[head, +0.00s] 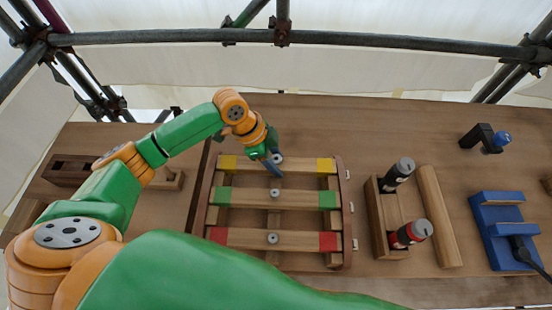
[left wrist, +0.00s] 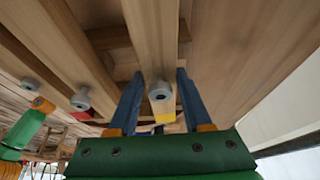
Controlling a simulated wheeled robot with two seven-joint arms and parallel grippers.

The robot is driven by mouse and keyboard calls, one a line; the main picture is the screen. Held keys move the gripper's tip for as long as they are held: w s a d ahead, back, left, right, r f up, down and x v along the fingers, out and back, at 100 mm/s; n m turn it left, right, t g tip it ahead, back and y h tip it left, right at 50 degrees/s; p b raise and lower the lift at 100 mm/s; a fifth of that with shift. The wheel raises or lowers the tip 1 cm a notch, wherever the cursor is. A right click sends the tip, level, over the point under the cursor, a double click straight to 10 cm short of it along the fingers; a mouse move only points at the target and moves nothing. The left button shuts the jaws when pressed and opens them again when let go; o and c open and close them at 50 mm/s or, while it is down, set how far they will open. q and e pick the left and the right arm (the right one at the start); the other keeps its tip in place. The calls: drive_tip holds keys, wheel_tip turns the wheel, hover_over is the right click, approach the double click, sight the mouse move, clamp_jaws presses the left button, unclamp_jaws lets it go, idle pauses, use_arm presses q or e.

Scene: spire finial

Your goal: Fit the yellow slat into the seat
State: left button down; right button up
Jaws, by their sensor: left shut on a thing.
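The yellow slat (head: 300,165), a wooden bar with yellow ends and a grey knob, lies across the far part of a wooden frame (head: 343,210). My left gripper (head: 273,166) is at its middle, beside the knob. In the left wrist view the slat (left wrist: 152,35) runs between the two blue fingers of the gripper (left wrist: 160,95), with the knob between them; the gripper is shut on the slat. Whether the slat's ends are fully down in the seat cannot be told. My right gripper is not in view.
A green-ended slat (head: 295,199) and a red-ended slat (head: 295,239) lie nearer in the frame. Right of it stand a wooden holder (head: 377,225) with two bottles, a loose plank (head: 438,215) and a blue tray (head: 490,228). Dark metal poles (head: 400,40) cross behind the table.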

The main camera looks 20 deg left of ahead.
use_arm(q)
drive_tip(key=shift+f+b, duration=0.4)
drive_tip(key=shift+f, duration=0.3)
drive_tip(key=shift+c, duration=1.3)
unclamp_jaws()
drive_tip(key=b+v, duration=0.1)
drive_tip(key=v, duration=0.6)
drive_tip(key=shift+s, duration=0.1)
